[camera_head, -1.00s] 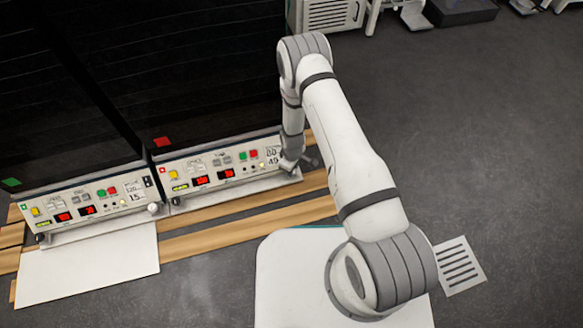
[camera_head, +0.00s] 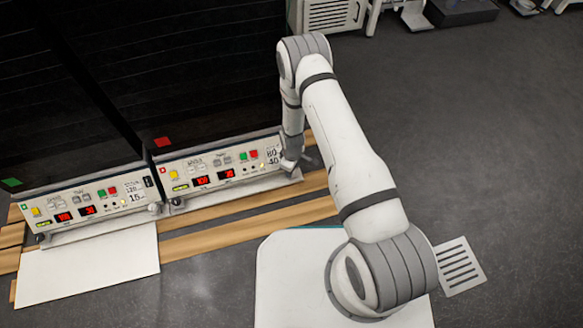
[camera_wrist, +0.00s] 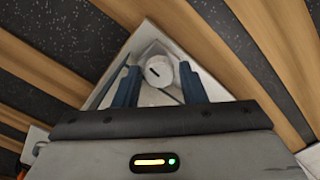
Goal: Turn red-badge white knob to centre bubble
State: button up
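The red-badge unit is the right control panel (camera_head: 220,170) in the head view, with a red badge (camera_head: 162,141) above it. Its yellow-green bubble vial (camera_head: 180,187) is at the left of the panel; the bubble is too small to read. The white knob (camera_wrist: 158,71), with a dark slot mark, shows in the wrist view. My gripper (camera_wrist: 159,68) has its two blue fingers on either side of the knob, with a visible gap at each side. In the head view my gripper (camera_head: 291,165) is at the panel's right end and hides the knob there.
The left panel (camera_head: 90,205) with a green badge (camera_head: 11,183) stands beside it, with its own white knob (camera_head: 153,208) close by. A black knob (camera_head: 176,201) is at the right panel's left end. Wooden slats (camera_head: 240,227) and a white sheet (camera_head: 90,267) lie in front.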

notch_tip(320, 180, up, 8)
jog(key=p, duration=0.3)
jog(key=shift+f, duration=0.15)
dwell(0.3)
